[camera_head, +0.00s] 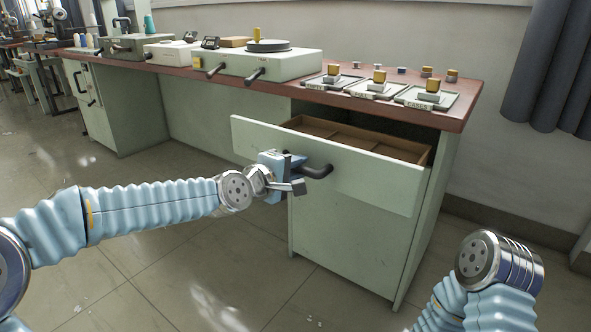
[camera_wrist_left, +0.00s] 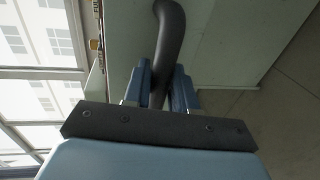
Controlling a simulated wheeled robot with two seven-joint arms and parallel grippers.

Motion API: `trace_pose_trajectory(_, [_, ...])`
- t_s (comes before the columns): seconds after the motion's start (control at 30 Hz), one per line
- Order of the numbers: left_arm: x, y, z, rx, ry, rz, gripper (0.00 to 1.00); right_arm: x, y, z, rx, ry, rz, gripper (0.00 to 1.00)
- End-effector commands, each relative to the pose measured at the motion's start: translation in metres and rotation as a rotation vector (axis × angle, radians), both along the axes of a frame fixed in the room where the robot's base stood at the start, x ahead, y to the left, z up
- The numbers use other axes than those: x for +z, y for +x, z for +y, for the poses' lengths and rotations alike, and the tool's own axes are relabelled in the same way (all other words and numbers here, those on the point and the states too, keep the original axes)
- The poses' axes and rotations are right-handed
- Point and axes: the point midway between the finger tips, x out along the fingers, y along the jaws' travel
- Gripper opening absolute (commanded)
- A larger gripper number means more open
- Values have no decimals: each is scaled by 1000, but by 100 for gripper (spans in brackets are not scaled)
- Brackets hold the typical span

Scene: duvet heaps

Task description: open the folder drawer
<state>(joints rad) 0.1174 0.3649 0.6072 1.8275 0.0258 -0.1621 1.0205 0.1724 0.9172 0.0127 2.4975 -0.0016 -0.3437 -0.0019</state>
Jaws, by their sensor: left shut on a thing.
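The folder drawer (camera_head: 385,178) is a pale green drawer under the right end of the workbench. It stands partly pulled out, and its brown, divided inside shows behind the front panel. Its dark curved handle (camera_head: 318,171) is on the front panel. My left gripper (camera_head: 296,172) is at the handle, shut on it. In the left wrist view, the handle (camera_wrist_left: 171,35) runs between the two blue fingers of the left gripper (camera_wrist_left: 160,88). Of my right arm only a part shows at the lower right; its gripper is out of view.
The workbench (camera_head: 468,95) has a reddish-brown top with several devices and small labelled trays (camera_head: 428,97) on it. A closed green cabinet front (camera_head: 335,235) is below the drawer. The tiled floor (camera_head: 200,265) in front is clear. A dark curtain (camera_head: 550,65) hangs at the right.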

Motion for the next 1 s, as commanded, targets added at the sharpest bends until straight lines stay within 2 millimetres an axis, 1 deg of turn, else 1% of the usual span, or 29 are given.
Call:
trace_pose_trajectory(0.13, [0, 0, 0, 0, 1, 1, 0, 0, 0, 0, 0, 0, 0, 43])
trace_pose_trajectory(0.17, [0, 0, 0, 0, 1, 1, 29, 0, 0, 0, 0, 0, 0, 43])
trace_pose_trajectory(0.2, [0, 0, 0, 0, 1, 1, 35, 0, 0, 0, 0, 0, 0, 43])
trace_pose_trajectory(0.27, [0, 0, 0, 0, 1, 1, 43, 0, 0, 0, 0, 0, 0, 43])
trace_pose_trajectory(0.5, [0, 0, 0, 0, 0, 0, 43, 0, 0, 0, 0, 0, 0, 43])
trace_pose_trajectory(0.63, [0, -3, 4, 2, -1, 0, 43, -2, 0, 0, 0, 0, 0, 43])
trace_pose_trajectory(0.77, [2, -16, 15, 4, 0, 0, 43, -6, 0, 0, 0, 0, -1, 43])
trace_pose_trajectory(0.8, [3, -22, 19, 5, 3, -1, 43, -8, 0, 0, 0, 0, -1, 43])
trace_pose_trajectory(1.0, [8, -44, 35, 5, 4, 0, 43, -15, 1, 0, -1, 0, -3, 43])
